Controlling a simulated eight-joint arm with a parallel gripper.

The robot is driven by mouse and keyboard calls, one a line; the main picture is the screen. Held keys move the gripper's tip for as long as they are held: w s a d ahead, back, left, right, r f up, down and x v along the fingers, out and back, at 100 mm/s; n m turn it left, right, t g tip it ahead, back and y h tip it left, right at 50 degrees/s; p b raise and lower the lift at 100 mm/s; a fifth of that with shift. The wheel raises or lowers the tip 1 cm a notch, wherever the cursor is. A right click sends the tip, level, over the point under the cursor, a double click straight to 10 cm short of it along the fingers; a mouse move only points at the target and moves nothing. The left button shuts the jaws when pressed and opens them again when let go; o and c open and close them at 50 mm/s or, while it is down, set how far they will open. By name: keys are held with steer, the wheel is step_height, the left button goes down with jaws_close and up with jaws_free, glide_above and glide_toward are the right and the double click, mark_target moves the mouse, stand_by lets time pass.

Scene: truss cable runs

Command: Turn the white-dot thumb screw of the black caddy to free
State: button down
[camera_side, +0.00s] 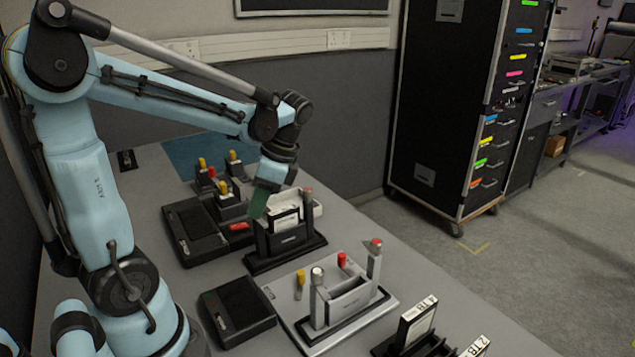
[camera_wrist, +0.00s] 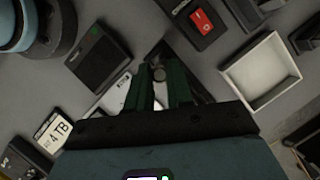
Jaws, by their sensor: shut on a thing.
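The black caddy (camera_side: 290,241) stands upright on its dark base in the middle of the table in the side view. My gripper (camera_side: 259,205), with green fingers, reaches down at the caddy's left post. The fingers cover the thumb screw there in the side view, so its white dot does not show. In the wrist view my gripper (camera_wrist: 159,75) is closed around a small greyish knob, the thumb screw (camera_wrist: 158,73), between the two green fingers. The caddy's other post (camera_side: 308,198), with a reddish top, stands free at the right.
A silver caddy (camera_side: 348,302) with white-topped and red-topped posts stands in front. A white open tray (camera_wrist: 262,70) is close behind the black caddy. Black boxes (camera_side: 236,309) and (camera_wrist: 98,57) lie to the left. A 4 TB drive (camera_side: 417,325) stands at the front right.

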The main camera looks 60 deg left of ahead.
steer(key=shift+m+t+y, duration=0.3)
steer(key=shift+m, duration=0.8)
steer(key=c, duration=1)
jaws_free()
steer(key=shift+d, duration=0.1)
steer(key=v, duration=1.2)
steer(key=shift+s, duration=0.1)
